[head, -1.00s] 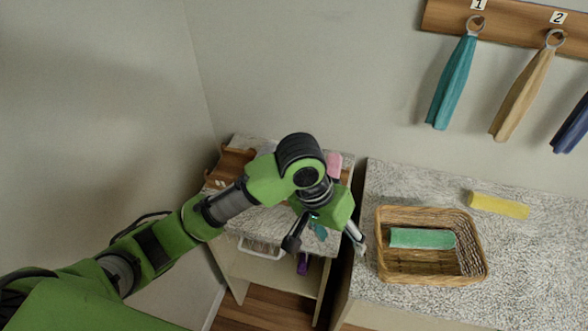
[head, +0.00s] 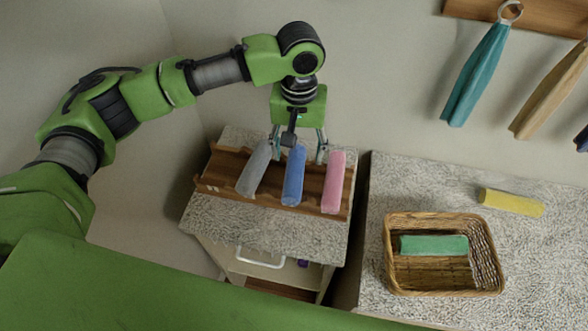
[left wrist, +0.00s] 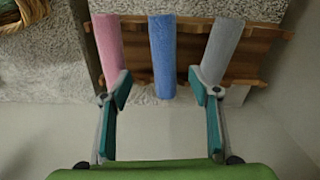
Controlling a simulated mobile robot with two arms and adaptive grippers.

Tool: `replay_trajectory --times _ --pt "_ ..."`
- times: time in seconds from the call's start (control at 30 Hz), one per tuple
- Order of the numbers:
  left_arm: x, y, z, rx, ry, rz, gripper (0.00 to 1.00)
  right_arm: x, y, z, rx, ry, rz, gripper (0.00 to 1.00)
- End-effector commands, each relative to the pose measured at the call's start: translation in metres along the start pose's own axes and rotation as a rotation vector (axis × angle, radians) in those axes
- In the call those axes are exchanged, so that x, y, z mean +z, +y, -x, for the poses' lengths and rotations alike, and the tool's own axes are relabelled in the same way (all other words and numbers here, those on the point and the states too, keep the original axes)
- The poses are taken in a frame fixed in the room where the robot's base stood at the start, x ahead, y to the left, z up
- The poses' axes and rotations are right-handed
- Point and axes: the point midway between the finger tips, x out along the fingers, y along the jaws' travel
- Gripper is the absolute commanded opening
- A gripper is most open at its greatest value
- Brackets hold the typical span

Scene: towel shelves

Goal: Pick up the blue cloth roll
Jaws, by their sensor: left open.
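The blue cloth roll (head: 294,178) lies in the middle of a wooden rack (head: 222,190) on the small speckled counter, between a grey roll (head: 254,170) and a pink roll (head: 334,182). My left gripper (head: 298,152) is open above the far end of the rack, pointing down. In the left wrist view, the blue roll (left wrist: 163,55) lies between the two spread fingers (left wrist: 160,95), with the pink roll (left wrist: 109,45) and grey roll (left wrist: 222,50) close to the fingertips. Whether the fingers touch those rolls I cannot tell. My right gripper is not in view.
A wicker basket (head: 395,270) holding a green roll (head: 434,246) stands on the larger counter (head: 405,185) at right. A yellow roll (head: 511,203) lies beyond it. Cloths hang from a wall board (head: 545,14). A gap separates the two counters.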

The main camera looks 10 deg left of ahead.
Motion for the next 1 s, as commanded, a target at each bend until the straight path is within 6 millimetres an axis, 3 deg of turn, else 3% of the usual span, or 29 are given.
replay_trajectory --times 0.07,0.17,0.4,0.47,0.63,0.9,1.0 --pt "-0.001 -0.001 -0.011 -0.002 -0.001 0.002 0.56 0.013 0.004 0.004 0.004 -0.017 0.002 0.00" --pt "0.000 -0.001 -0.021 -0.001 -0.001 0.000 0.56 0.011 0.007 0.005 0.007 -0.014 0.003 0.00" --pt "-0.001 -0.007 -0.041 -0.003 -0.001 0.002 0.56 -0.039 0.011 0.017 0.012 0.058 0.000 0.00" --pt "-0.001 -0.009 -0.050 -0.002 -0.001 0.002 0.56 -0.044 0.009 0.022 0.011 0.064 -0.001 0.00" --pt "-0.002 -0.008 -0.072 -0.001 0.001 -0.001 0.56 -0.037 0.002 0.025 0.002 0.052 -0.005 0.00" --pt "-0.002 -0.008 -0.077 0.000 0.002 -0.001 0.56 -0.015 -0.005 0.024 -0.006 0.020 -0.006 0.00" --pt "-0.002 -0.008 -0.077 0.000 0.002 -0.001 0.33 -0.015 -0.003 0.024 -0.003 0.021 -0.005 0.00"
